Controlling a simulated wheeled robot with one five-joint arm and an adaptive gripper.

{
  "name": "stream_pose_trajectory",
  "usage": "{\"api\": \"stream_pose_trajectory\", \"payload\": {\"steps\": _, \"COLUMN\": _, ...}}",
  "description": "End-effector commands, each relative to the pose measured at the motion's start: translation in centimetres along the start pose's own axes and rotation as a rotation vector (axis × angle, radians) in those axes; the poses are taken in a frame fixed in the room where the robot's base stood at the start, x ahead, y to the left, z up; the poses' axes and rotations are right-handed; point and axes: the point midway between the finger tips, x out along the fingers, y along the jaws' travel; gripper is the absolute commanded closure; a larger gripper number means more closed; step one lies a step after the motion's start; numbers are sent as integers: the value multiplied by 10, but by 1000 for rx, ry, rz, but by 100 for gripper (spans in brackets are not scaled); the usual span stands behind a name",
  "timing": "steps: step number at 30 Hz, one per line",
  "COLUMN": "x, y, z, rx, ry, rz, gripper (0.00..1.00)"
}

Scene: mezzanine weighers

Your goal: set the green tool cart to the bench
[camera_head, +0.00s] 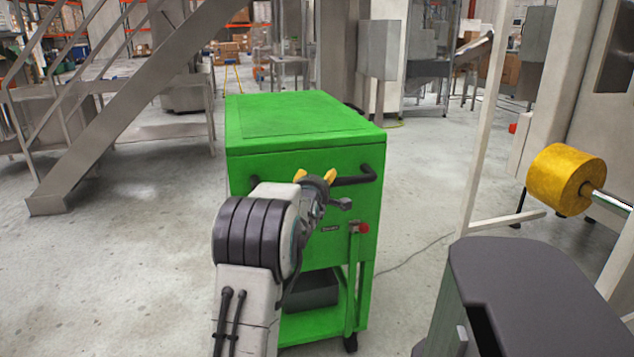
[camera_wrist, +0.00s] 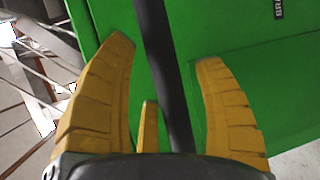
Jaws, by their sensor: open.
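The green tool cart (camera_head: 303,130) stands on the floor in the middle of the head view. It has a flat top, a black push handle (camera_head: 354,180) across its near face, a red-knobbed lever (camera_head: 360,229) and an open lower shelf. My gripper (camera_head: 315,175) is at the near face, by the handle. In the wrist view my gripper's yellow fingers (camera_wrist: 166,75) are open, with the black handle bar (camera_wrist: 165,70) running between them and the green panel (camera_wrist: 240,80) behind. The fingers are apart from each other. I cannot tell whether one touches the bar. I cannot identify the bench for certain.
A metal staircase (camera_head: 135,95) stands at the left. A yellow roll (camera_head: 566,180) on a shaft and a pale upright post (camera_head: 482,130) are at the right. A dark-topped unit (camera_head: 530,290) is at the near right. Open concrete floor (camera_head: 120,270) lies left of the cart.

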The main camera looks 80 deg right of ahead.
Motion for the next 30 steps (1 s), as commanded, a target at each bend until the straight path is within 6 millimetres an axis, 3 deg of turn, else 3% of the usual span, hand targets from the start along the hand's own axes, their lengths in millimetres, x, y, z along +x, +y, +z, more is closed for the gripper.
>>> {"api": "stream_pose_trajectory", "payload": {"steps": 15, "x": 6, "y": 0, "z": 0, "rx": 0, "ry": 0, "rz": 0, "gripper": 38}}
{"api": "stream_pose_trajectory", "payload": {"steps": 30, "x": 6, "y": 0, "z": 0, "rx": 0, "ry": 0, "rz": 0, "gripper": 82}}
